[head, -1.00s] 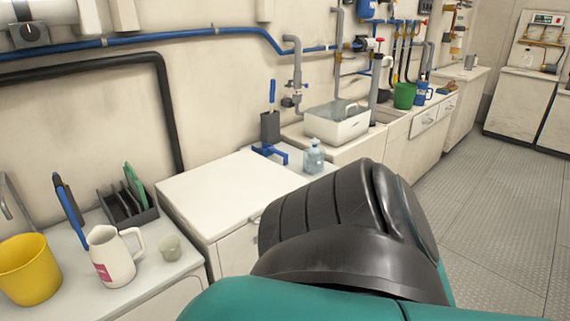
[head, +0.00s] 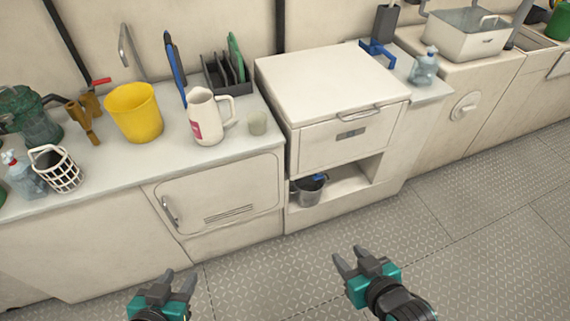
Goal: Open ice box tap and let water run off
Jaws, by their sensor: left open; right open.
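The ice box appears to be the white cabinet (head: 330,85) with a flat lid and a front handle, in the middle of the head view. Below its front panel is an open niche (head: 348,180). In the niche stands a grey metal pot (head: 308,191), with a small blue part (head: 319,178) at its top that may be the tap handle; its shape is too small to tell. No running water shows. My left gripper (head: 180,279) is open and empty over the floor at bottom left. My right gripper (head: 350,258) is open and empty, over the floor in front of the niche.
The metal floor (head: 430,240) is clear.

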